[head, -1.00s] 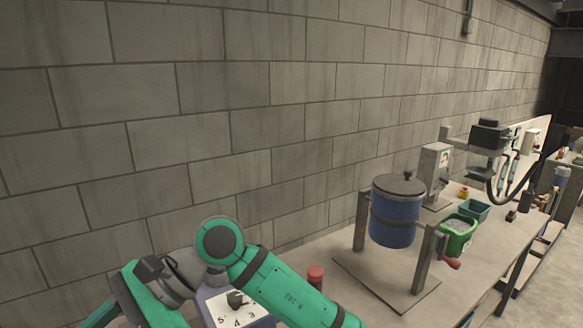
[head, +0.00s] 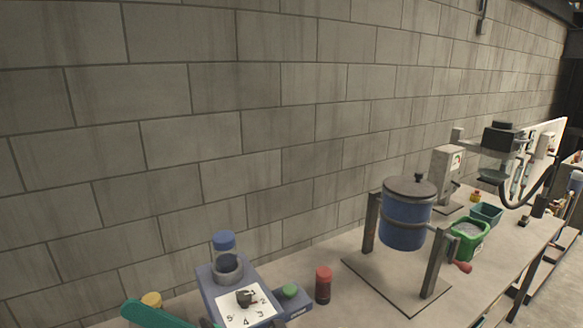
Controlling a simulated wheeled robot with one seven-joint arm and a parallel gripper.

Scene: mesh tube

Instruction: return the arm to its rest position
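My arm, green with dark joints, shows only as a small part at the bottom left of the head view. My gripper is out of view, so I cannot see whether it holds anything. The part of my arm that shows is low, just left of the blue dial device (head: 207,284) on the workbench (head: 330,303).
A dark red-capped jar (head: 323,286) stands right of the device. A blue drum (head: 404,226) hangs in a metal stand. Beyond it are a green bin (head: 467,240), a teal bin (head: 486,214) and a grey machine (head: 447,172). A block wall (head: 250,120) runs behind.

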